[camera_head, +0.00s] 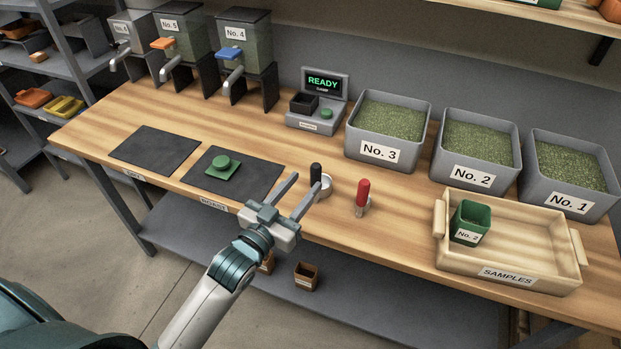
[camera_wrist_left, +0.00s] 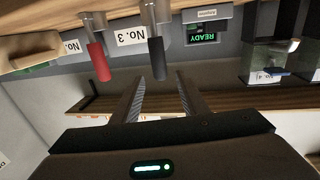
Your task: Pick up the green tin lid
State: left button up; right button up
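The green tin lid (camera_head: 222,167) is a flat square with a round knob. It lies on the right-hand dark mat (camera_head: 262,173) on the bench. My left gripper (camera_head: 303,186) is open and empty, to the right of the lid and apart from it, near the black-handled tool. In the left wrist view its fingers (camera_wrist_left: 161,95) are spread with nothing between them, and the lid does not show there. My right gripper is not in view.
A black-handled tool (camera_head: 316,177) and a red-handled tool (camera_head: 362,194) stand at the bench's front. A samples tray (camera_head: 545,233) holds a green No. 2 tin (camera_head: 470,222). Bins and dispensers line the back. The left mat (camera_head: 155,149) is empty.

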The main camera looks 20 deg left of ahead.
aim_at(223, 167)
jog(key=u, duration=1.25)
